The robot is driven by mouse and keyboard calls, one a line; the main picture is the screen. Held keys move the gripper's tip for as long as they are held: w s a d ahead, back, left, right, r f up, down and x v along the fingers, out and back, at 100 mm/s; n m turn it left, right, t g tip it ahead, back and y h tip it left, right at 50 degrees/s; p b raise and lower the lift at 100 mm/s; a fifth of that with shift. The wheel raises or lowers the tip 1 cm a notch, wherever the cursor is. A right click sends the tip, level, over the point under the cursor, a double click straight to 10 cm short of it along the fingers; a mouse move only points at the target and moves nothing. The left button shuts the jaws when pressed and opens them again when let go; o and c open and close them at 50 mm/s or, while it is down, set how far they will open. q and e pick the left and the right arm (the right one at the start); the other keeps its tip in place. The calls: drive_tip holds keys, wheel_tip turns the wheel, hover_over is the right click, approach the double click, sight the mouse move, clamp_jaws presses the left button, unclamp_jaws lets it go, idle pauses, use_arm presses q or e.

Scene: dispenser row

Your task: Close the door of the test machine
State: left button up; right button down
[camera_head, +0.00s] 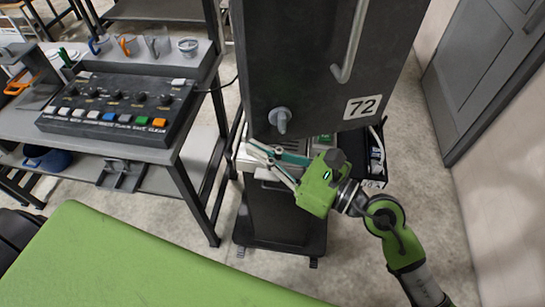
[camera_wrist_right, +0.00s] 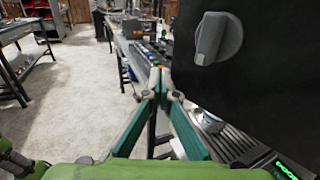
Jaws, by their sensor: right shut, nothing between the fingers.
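The test machine's dark door (camera_head: 300,75) fills the upper middle of the head view. It carries a long curved handle (camera_head: 350,45), a grey knob (camera_head: 280,118) and a label "72" (camera_head: 362,107). How far it stands from the machine body (camera_head: 280,215) is hard to tell. In the wrist view the door (camera_wrist_right: 270,75) is a black panel at the upper right, with the knob (camera_wrist_right: 217,38) on its face. My right gripper (camera_head: 256,148) is below the door's lower edge, shut and empty. Its fingertips (camera_wrist_right: 160,78) meet left of the door in the wrist view. My left gripper is out of view.
A bench (camera_head: 145,152) on the left holds a control box (camera_head: 118,110) with coloured buttons and several cups. A grey cabinet (camera_head: 485,70) stands at the right wall. Bare floor (camera_head: 420,170) lies between it and the machine. A green surface (camera_head: 110,260) fills the lower left.

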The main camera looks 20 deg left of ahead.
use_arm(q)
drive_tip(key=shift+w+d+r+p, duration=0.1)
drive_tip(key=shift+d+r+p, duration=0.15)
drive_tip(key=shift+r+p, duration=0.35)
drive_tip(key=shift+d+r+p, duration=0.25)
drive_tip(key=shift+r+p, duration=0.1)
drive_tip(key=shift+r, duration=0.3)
use_arm(e)
drive_tip(key=w+a+m+t, duration=0.1)
drive_tip(key=w+a+t, duration=0.1)
drive_tip(key=w+a, duration=0.6)
drive_tip(key=shift+w+a+h, duration=0.25)
drive_tip(key=shift+a+h, duration=0.05)
drive_tip(key=shift+a, duration=1.35)
drive_tip(key=shift+r, duration=0.1)
